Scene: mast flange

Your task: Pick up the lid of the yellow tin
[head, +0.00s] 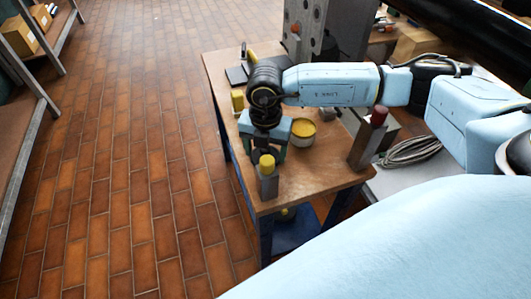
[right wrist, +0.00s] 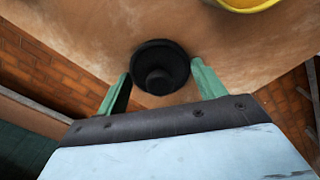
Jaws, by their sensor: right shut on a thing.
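The yellow tin (head: 303,131) stands on the wooden table, just right of my right gripper in the head view. Its rim also shows at the top right edge of the right wrist view (right wrist: 248,4). A round black lid with a raised knob (right wrist: 160,68) is between the green fingers of my right gripper (right wrist: 163,85), which is shut on it. I cannot tell whether the lid touches the tabletop. My left gripper is not in view.
A grey post with a yellow cap (head: 267,180) stands close in front of my right gripper. A red-capped post (head: 368,142) stands near the table's right corner. A yellow block (head: 238,101) is at the left edge. A grey metal part (head: 322,30) rises behind; coiled cable (head: 410,151) lies right.

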